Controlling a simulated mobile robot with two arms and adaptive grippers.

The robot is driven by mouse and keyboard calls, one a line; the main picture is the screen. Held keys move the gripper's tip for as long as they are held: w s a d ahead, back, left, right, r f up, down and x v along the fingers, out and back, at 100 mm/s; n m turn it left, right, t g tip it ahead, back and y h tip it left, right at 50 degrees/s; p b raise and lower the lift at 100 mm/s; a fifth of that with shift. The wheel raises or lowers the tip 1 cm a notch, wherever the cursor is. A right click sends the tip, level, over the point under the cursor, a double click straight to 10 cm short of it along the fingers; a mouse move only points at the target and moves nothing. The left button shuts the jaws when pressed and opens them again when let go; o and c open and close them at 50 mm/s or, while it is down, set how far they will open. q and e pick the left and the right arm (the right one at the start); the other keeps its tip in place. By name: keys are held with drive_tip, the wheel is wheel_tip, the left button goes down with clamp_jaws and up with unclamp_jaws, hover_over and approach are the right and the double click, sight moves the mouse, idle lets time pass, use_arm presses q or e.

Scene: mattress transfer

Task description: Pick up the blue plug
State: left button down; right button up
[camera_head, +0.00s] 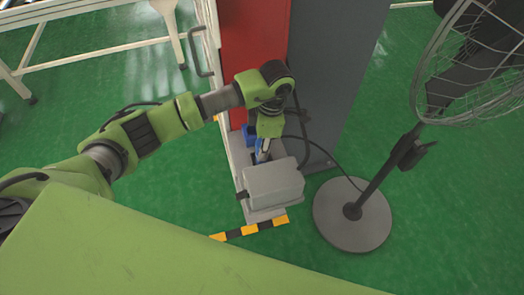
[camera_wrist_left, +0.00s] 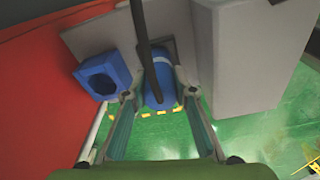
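The blue plug (camera_wrist_left: 157,82) with a black cable shows in the left wrist view, at a grey fixture beside a blue ring-shaped socket (camera_wrist_left: 103,77). My left gripper (camera_wrist_left: 160,88) points at the plug, with one finger on each side of it. The fingers look spread; whether they touch the plug cannot be told. In the head view my left gripper (camera_head: 262,155) reaches down behind a grey box, and the plug is largely hidden there. My right gripper is not in view.
A grey box (camera_head: 273,186) stands close to the gripper, on a grey base with a black-yellow striped edge (camera_head: 250,230). A red and grey cabinet (camera_head: 330,70) rises behind. A standing fan (camera_head: 353,214) is at the right. Green floor is clear at the far right.

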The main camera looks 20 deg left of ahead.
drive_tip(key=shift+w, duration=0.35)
use_arm(q)
drive_tip(key=shift+r, duration=0.15)
